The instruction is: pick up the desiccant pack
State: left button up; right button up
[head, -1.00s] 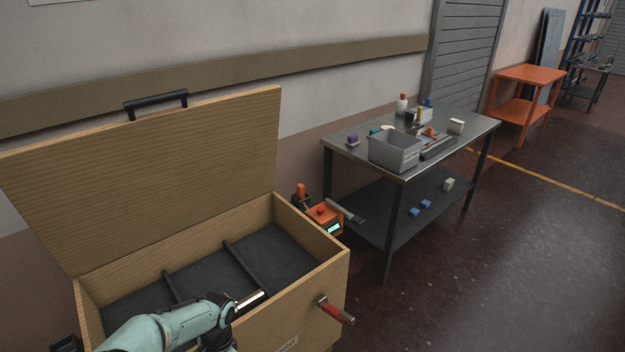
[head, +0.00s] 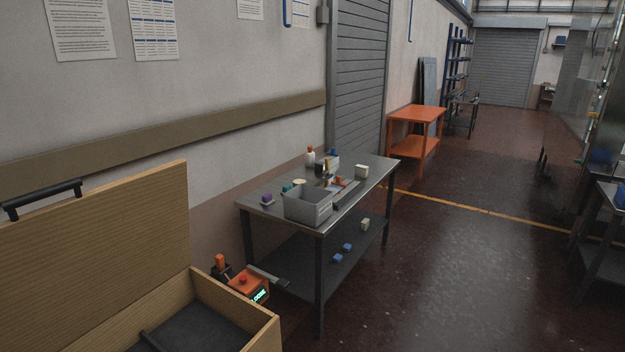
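I cannot make out for sure which thing is the desiccant pack. Small pale blocks show in the head view: a cream block (head: 362,171) on the back right of the metal table (head: 383,164), and a beige block (head: 365,224) on its lower shelf. Either is too small to identify. Neither of my grippers is in view.
On the table stand a grey bin (head: 309,207), a white bottle with a red cap (head: 310,158) and a purple item (head: 267,199). Blue blocks (head: 341,253) lie on the shelf. An open wooden crate (head: 228,300) is at lower left.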

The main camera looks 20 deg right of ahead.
aim_at(361, 171)
jog(key=i+l+z, duration=1)
jog(key=i+z, duration=0.35)
jog(key=i+l+z, duration=0.1)
jog(key=i, duration=1.65)
jog(key=i+l+u, duration=0.1)
jog(key=i+u, duration=0.25)
jog(key=i+l+u, duration=0.2)
jog(key=i+u, duration=0.15)
jog(key=i+l+u, duration=0.6)
jog(key=u, duration=0.15)
jog(key=i+l+u, duration=0.2)
jog(key=u, duration=0.15)
jog(key=i+l+u, duration=0.15)
jog(key=l+u, duration=0.65)
jog(key=i+l+u, duration=0.1)
jog(key=l+u, duration=0.3)
jog(key=l, duration=0.1)
